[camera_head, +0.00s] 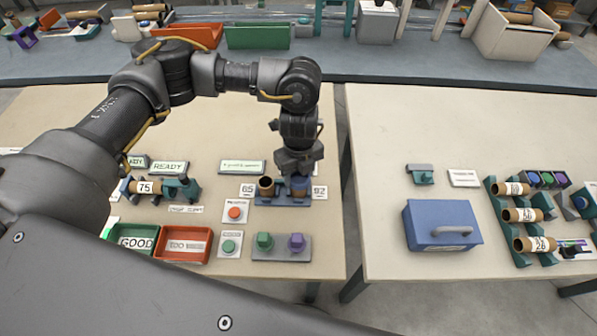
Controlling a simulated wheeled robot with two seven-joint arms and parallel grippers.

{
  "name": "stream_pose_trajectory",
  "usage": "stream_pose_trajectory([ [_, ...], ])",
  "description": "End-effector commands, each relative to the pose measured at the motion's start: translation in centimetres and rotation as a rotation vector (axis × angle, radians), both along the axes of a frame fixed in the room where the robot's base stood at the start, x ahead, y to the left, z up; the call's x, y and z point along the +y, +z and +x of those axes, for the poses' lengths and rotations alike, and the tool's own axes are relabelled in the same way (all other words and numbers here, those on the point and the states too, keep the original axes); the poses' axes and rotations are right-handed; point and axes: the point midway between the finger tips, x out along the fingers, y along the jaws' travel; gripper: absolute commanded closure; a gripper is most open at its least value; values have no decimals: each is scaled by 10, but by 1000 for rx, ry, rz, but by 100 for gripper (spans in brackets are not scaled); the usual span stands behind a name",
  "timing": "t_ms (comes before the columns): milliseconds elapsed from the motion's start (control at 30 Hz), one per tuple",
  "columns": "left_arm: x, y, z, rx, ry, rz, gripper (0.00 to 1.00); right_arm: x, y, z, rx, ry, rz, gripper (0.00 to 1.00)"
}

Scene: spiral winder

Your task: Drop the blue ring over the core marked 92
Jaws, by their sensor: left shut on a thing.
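My left gripper (298,175) points down over the right end of a small blue stand (284,201). It is shut on the blue ring (301,187), which shows only partly below the fingers. The label marked 92 (320,192) is just right of the gripper. The core beside that label is mostly hidden by the gripper and ring, so I cannot tell whether the ring is around it or above it. An upright brown core (266,188) stands at the stand's left end, beside the label 65 (247,189). My right gripper is not in view.
A red button (235,213) and a green button (229,246) sit left of and below the stand. Green and purple knobs (280,243) are in front of it. GOOD and red trays (182,245) lie left. A blue box (441,225) is on the right table, across a gap.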

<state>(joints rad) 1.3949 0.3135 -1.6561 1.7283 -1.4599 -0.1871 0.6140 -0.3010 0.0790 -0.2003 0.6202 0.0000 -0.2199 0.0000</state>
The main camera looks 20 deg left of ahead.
Motion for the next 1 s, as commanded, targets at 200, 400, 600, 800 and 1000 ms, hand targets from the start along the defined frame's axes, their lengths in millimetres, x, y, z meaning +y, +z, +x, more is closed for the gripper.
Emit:
stream_pose_trajectory([
  [200, 0, -14, 0, 1, 0, 0, 73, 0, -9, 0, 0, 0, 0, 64],
  [400, 0, -24, 0, 1, 0, 0, 73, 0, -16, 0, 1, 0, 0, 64],
  [600, 0, -31, 0, 0, 0, 0, 73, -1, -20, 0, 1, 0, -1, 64],
  [800, 0, -32, 0, 0, 0, 0, 73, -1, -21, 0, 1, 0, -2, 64],
  [1000, 0, -32, 0, 0, 0, 0, 47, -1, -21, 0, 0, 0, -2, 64],
])
